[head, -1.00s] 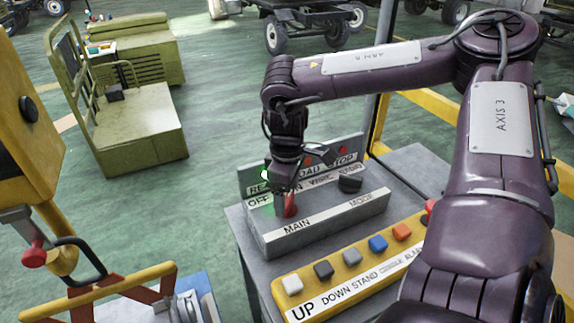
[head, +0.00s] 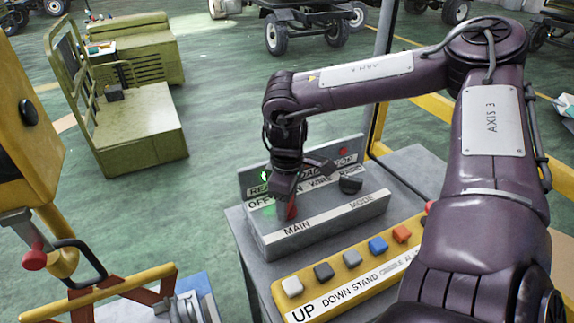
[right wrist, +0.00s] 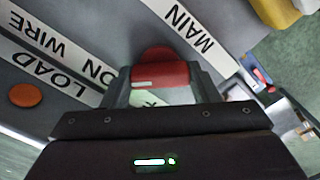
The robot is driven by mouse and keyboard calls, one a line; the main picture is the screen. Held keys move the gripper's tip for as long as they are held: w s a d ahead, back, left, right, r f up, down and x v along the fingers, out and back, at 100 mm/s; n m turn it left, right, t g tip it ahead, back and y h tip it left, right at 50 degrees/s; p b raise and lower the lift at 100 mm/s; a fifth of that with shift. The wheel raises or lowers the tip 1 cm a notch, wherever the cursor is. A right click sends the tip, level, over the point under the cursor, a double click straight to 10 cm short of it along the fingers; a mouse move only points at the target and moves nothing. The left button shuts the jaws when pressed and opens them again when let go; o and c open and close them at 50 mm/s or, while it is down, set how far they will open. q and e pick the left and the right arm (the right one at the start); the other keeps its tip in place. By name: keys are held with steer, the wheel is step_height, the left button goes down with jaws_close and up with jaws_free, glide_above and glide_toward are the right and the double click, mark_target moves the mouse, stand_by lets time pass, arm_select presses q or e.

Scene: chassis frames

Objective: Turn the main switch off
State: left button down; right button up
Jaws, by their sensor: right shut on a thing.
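The main switch is a red knob (head: 291,209) above the MAIN label on a grey control box (head: 330,222). My right gripper (head: 284,198) comes down over it from above and hides part of it. In the right wrist view the red knob (right wrist: 160,68) sits between the two fingers of my right gripper (right wrist: 160,90), which are shut on it. The OFF and ON lettering behind the knob is partly covered by the gripper, so the knob's exact setting is hard to tell. My left gripper is not in view.
A dark MODE knob (head: 351,184) is to the right of the red knob. A yellow button panel (head: 312,312) with several coloured buttons lies in front. A green light (head: 264,176) glows on the back panel. A green cart (head: 130,130) stands at the left.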

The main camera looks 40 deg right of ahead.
steer(key=shift+w+f+n+b, duration=0.1)
steer(key=shift+n+b, duration=0.6)
steer(key=shift+b, duration=0.15)
steer(key=shift+n+b, duration=1)
steer(key=shift+n, duration=0.2)
steer(key=n+b, duration=0.2)
steer(key=n, duration=0.2)
steer(key=shift+n, duration=0.3)
steer(key=n+b, duration=0.1)
steer(key=n, duration=0.3)
steer(key=shift+r+n+b, duration=0.2)
steer(key=shift+n+b, duration=0.15)
steer(key=shift+n, duration=2.35)
steer(key=o, duration=1)
